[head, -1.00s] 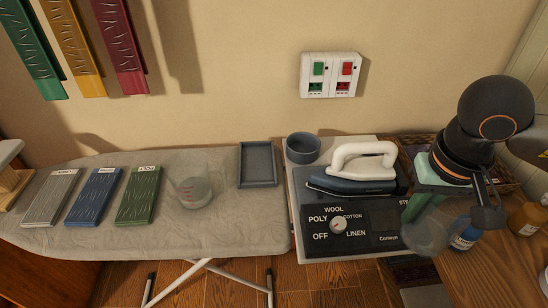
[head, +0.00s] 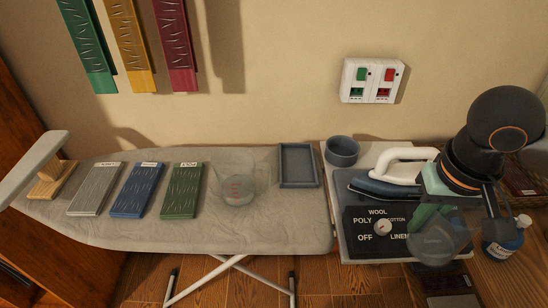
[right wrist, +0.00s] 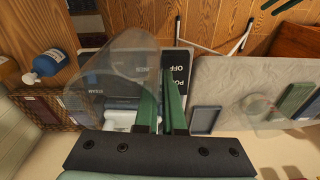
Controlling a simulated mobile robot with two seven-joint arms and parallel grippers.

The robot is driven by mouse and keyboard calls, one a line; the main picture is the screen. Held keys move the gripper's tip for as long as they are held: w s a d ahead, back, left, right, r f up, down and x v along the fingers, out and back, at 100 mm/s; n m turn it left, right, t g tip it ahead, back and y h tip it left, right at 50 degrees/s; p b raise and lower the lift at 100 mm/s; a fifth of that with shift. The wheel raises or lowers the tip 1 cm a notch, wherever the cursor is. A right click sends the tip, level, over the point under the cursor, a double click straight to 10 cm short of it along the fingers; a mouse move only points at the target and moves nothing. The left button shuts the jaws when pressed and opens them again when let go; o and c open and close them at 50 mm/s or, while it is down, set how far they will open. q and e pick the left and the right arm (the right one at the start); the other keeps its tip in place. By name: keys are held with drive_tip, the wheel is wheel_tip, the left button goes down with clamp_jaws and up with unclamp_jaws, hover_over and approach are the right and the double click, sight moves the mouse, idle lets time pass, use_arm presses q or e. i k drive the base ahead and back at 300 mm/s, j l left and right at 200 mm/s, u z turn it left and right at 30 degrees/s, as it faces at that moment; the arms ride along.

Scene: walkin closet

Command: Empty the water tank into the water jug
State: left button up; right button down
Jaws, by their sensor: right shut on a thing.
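The clear water tank (head: 442,243) hangs from my right gripper (head: 428,218), low in front of the iron station. The gripper's green fingers are shut on it; the right wrist view shows the tank (right wrist: 118,72) beside and beyond the fingers (right wrist: 160,112). I cannot tell how much water it holds. The clear water jug (head: 238,180) with red marks stands upright on the ironing board (head: 120,235), well left of the tank. It also shows in the right wrist view (right wrist: 257,107). My left gripper is not in view.
Between jug and tank are a grey tray (head: 298,166), a blue-grey bowl (head: 342,151) and the iron (head: 390,178) on its dial station (head: 365,245). Several cloth-covered slats (head: 182,190) lie left of the jug. A blue bottle (head: 502,240) stands at right.

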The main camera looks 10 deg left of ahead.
sight(238, 191)
drive_tip(key=k+j+u, duration=0.15)
drive_tip(key=j+u, duration=0.25)
drive_tip(key=j, duration=1.55)
drive_tip(key=i+j+u, duration=0.1)
drive_tip(key=j+u, duration=0.25)
drive_tip(key=j, duration=1.55)
